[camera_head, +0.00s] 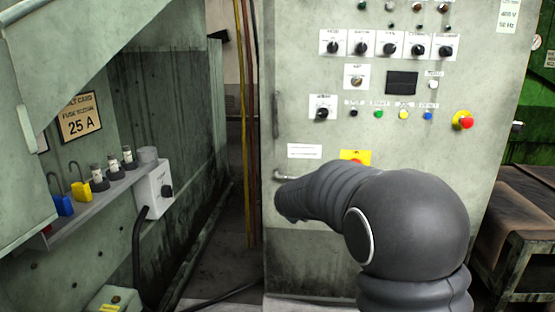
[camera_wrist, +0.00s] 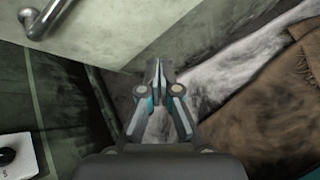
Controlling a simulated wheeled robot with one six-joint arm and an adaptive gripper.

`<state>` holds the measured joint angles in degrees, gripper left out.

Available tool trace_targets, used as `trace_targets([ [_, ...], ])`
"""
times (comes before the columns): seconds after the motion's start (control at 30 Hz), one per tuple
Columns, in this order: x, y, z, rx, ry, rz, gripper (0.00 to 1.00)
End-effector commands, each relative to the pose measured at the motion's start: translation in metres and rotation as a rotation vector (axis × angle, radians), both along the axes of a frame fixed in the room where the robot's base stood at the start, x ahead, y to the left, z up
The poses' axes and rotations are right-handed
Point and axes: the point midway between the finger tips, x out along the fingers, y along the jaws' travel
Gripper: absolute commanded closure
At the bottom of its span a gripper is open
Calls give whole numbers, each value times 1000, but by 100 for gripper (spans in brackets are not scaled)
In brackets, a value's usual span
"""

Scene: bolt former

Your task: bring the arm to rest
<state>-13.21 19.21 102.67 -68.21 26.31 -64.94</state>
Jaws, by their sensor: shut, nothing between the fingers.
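My gripper (camera_wrist: 158,75) shows in the wrist view with its fingertips together and nothing between them. It points past the lower part of the control cabinet (camera_wrist: 110,25), and a metal door handle (camera_wrist: 42,22) is at the upper left there. In the head view my dark arm reaches in front of the cabinet (camera_head: 283,120) from the lower right. The gripper itself is hidden in the head view.
The cabinet carries several knobs, coloured buttons and a red emergency stop (camera_head: 464,120). On the left, a shelf (camera_head: 110,185) holds several fuses and two padlocks. Cables (camera_head: 246,120) hang in the gap. A covered bench (camera_head: 525,215) stands at the right.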

Motion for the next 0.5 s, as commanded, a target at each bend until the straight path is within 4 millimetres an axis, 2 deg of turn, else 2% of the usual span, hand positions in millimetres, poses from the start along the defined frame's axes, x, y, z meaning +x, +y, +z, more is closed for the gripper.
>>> trace_targets([
  [0.03, -19, -8, -11, 107, 14, -126, 100],
  [0.17, -81, -31, -19, 402, 17, -505, 100],
  [0.3, -158, -52, -16, 687, -2, -912, 100],
  [0.5, -253, -62, -6, 978, -28, -1352, 100],
])
